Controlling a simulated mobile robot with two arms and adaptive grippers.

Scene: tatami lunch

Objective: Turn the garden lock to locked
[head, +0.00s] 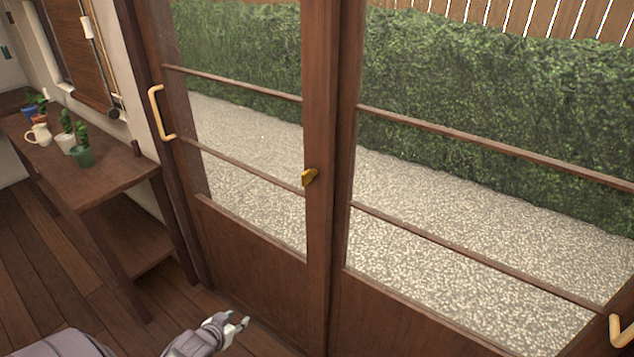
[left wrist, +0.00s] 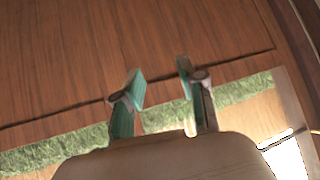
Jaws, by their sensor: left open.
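The garden lock (head: 309,177) is a small brass knob on the stile where the two sliding glass doors meet, in the middle of the head view. It looks tilted, and I cannot tell whether it stands at locked. My left gripper (head: 239,322) is low in the head view, below and to the left of the lock and well apart from it. In the left wrist view my left gripper (left wrist: 160,90) is open and empty, with brown wood in front of its fingers. The lock does not show there. My right gripper is not in view.
A wooden shelf bench (head: 120,172) with potted plants (head: 81,150) and a white jug (head: 39,134) stands at the left. Brass handles sit on the left door (head: 156,113) and at the right edge (head: 618,335). Gravel and a hedge lie beyond the glass.

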